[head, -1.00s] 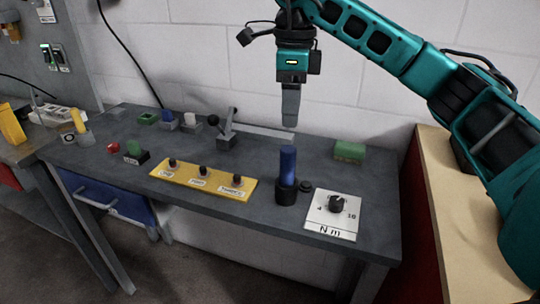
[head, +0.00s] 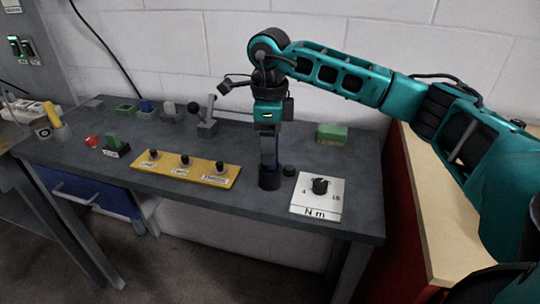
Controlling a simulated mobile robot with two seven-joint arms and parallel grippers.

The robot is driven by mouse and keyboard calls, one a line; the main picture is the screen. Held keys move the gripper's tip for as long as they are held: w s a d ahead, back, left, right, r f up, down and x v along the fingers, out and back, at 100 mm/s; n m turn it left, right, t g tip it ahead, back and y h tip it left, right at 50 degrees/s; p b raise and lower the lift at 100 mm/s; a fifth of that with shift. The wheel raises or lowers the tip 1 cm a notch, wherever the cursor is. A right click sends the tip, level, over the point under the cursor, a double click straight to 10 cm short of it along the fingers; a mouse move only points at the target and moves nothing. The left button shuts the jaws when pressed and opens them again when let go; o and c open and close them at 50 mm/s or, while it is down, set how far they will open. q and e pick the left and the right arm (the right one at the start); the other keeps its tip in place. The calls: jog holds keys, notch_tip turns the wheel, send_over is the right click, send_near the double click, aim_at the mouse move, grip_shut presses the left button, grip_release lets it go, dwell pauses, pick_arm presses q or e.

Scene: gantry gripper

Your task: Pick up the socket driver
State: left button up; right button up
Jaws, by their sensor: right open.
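My left gripper is not in view.
A white torque plate with a black knob (head: 317,195) lies right of the holder. A yellow strip (head: 186,170) with several knobs lies left. A green block (head: 332,133) sits behind right.

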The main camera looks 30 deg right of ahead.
jog(key=shift+f, duration=0.35)
jog(key=shift+c, duration=0.3)
grip_shut()
jog(key=shift+r, duration=0.15)
